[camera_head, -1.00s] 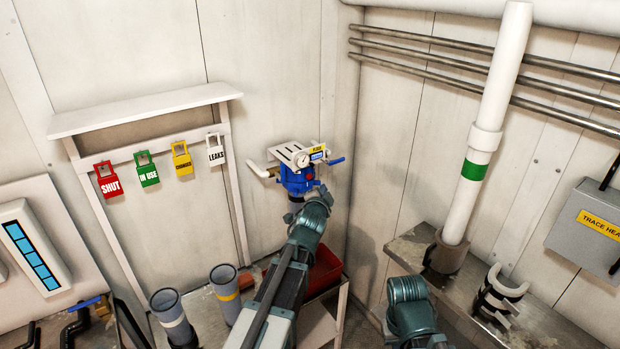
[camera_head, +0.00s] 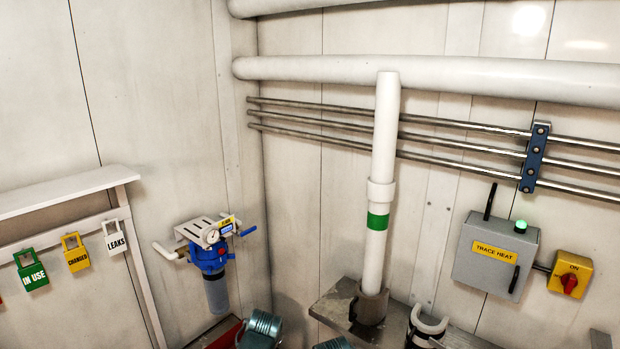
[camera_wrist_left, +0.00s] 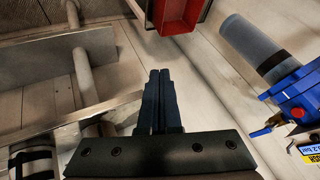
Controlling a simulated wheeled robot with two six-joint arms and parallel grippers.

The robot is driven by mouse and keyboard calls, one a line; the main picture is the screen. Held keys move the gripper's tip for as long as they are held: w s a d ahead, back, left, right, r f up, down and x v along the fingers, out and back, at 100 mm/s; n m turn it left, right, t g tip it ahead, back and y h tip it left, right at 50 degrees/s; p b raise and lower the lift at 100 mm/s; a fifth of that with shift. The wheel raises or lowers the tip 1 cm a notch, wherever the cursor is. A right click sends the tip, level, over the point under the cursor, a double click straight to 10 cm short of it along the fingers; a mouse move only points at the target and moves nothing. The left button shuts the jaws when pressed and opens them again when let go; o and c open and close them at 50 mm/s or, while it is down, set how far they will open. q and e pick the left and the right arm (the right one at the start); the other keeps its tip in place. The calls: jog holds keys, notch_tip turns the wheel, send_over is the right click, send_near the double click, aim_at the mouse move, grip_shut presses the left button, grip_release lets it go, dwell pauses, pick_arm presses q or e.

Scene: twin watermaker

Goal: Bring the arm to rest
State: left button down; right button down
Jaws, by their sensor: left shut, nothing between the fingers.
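My left gripper (camera_wrist_left: 160,88) shows in the left wrist view, its two dark fingers together with nothing between them. It is in free space, apart from the blue filter unit (camera_wrist_left: 295,108), which is at the right of that view. In the head view the blue filter unit (camera_head: 208,258) hangs on the wall with a grey bowl (camera_head: 217,294) under it. Only teal arm parts of mine (camera_head: 262,328) show at the bottom edge of the head view. Neither gripper shows in the head view.
A red tray (camera_wrist_left: 178,12) is at the top of the wrist view. A white pipe with a green band (camera_head: 380,222) stands on a shelf (camera_head: 335,306). A grey trace heat box (camera_head: 494,255) and a yellow switch (camera_head: 570,280) are at the right. Colored tags (camera_head: 75,252) hang at the left.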

pick_arm(q)
jog(key=s+d+f+g, duration=0.1)
jog(key=s+d+g, duration=0.1)
jog(key=s, duration=0.5)
jog(key=s+d+f+n+g, duration=0.1)
jog(key=s+d+f+g, duration=0.1)
jog(key=s, duration=0.5)
jog(key=s+d+f+n+g, duration=0.1)
jog(key=s+d+g, duration=0.1)
jog(key=s, duration=0.4)
jog(key=shift+s+d+f+g, duration=0.2)
jog(key=shift+s+f+g, duration=0.15)
jog(key=shift+g, duration=0.55)
